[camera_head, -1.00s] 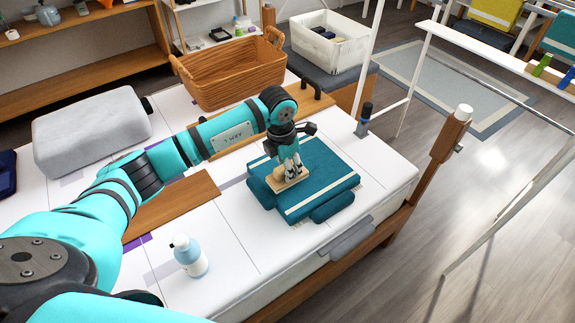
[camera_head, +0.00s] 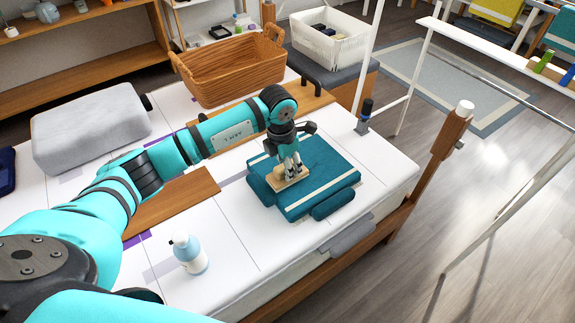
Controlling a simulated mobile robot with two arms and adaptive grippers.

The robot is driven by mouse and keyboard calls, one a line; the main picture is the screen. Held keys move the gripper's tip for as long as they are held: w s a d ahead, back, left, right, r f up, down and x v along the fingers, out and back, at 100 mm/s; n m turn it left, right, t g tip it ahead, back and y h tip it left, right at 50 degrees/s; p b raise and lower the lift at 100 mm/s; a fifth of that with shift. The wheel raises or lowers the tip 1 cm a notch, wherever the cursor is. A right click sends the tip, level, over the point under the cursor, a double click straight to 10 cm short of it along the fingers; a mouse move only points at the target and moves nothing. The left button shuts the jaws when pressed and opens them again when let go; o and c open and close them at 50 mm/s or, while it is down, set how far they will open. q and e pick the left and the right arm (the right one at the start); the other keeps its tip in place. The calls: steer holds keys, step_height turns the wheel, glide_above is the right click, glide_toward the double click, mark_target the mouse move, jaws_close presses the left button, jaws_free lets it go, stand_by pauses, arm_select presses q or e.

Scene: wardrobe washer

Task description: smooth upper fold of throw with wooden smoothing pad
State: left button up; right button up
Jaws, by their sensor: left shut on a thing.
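The folded teal throw (camera_head: 325,177) lies on the white table top, with a pale stripe along its front part and rolled edges at its left and front. My left gripper (camera_head: 291,172) points down over the throw's left part and is shut on the wooden smoothing pad (camera_head: 289,184). The pad appears to rest on the throw's upper layer; its contact face is hidden. My right gripper is not in view.
A white and blue bottle (camera_head: 189,253) stands at the table's front left. A grey cushion (camera_head: 91,131) and a wicker basket (camera_head: 229,72) are behind. A dark bottle (camera_head: 364,117) stands at the table's right edge, near white rack posts. A grey cloth (camera_head: 347,236) hangs over the front edge.

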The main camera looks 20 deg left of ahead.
mark_target(302, 162)
arm_select(q)
steer(key=shift+f, duration=0.35)
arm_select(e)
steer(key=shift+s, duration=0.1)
arm_select(q)
steer(key=shift+b, duration=0.3)
steer(key=shift+f, duration=0.25)
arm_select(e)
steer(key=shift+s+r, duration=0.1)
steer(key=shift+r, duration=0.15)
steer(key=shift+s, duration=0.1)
arm_select(q)
steer(key=shift+w+d+b, duration=0.6)
steer(key=shift+w+b, duration=0.25)
steer(key=shift+w, duration=0.1)
steer(key=shift+w+d+b, duration=0.25)
steer(key=shift+w+d, duration=0.05)
steer(key=shift+w, duration=0.2)
steer(key=shift+w+d+b, duration=0.2)
steer(key=shift+w+d, duration=0.05)
steer(key=shift+w, duration=0.25)
steer(key=shift+w+d, duration=0.1)
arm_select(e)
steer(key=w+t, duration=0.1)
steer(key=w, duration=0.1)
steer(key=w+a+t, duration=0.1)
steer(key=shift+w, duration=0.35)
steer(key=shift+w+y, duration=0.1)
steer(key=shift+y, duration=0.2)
